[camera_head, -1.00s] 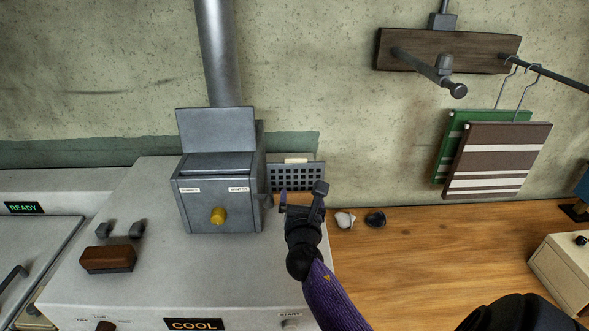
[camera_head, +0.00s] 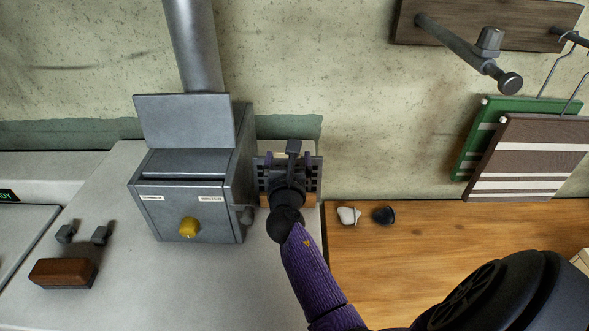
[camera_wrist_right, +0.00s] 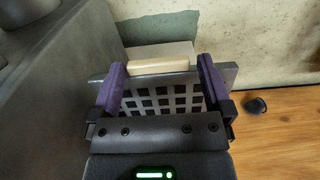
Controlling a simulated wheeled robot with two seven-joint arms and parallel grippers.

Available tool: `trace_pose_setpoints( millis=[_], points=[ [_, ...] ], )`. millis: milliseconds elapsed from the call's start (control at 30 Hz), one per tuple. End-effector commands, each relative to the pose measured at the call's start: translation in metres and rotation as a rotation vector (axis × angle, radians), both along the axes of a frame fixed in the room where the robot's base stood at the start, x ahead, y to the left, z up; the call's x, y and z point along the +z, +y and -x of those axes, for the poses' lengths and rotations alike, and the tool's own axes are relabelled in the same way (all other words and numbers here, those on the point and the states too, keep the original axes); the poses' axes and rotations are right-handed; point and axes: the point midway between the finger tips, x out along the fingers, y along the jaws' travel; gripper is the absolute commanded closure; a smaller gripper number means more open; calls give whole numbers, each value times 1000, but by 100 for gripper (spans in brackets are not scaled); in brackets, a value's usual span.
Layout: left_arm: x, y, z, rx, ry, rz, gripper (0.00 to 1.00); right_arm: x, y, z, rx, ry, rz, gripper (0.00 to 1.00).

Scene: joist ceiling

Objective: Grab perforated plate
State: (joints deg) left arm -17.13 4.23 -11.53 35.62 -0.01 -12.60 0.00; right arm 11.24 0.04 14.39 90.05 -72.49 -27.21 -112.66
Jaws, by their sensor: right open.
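The perforated plate (camera_wrist_right: 165,102) is a grey plate with rows of square holes, beside the grey metal box (camera_head: 188,200). In the head view the plate (camera_head: 313,172) is mostly hidden behind my right gripper (camera_head: 287,162). In the right wrist view my right gripper (camera_wrist_right: 160,82) is open, with one purple finger toward each side of the plate and the holes showing between them. I cannot tell whether the fingers touch it. A cream bar (camera_wrist_right: 158,66) shows at the plate's upper edge. My left gripper is out of view.
A white lump (camera_head: 348,215) and a black one (camera_head: 383,215) lie on the wooden counter (camera_head: 420,245).

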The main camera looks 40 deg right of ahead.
Motion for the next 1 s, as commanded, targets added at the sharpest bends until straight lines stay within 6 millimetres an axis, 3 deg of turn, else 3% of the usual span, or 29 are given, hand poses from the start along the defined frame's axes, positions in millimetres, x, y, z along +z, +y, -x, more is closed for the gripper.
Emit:
trace_pose_setpoints(
  millis=[167, 200, 667, 867, 1000],
  points=[
    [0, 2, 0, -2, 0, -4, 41, -3, 1, 1, -1, 7, -6, 0],
    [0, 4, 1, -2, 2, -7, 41, -3, 1, 1, -1, 7, -6, 4],
    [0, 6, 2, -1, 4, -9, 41, -3, 0, 1, -1, 6, -5, 100],
    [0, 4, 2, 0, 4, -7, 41, -3, 0, 1, -1, 6, -5, 100],
    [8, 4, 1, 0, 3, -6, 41, 8, 0, 1, -1, 4, -5, 100]
  ],
)
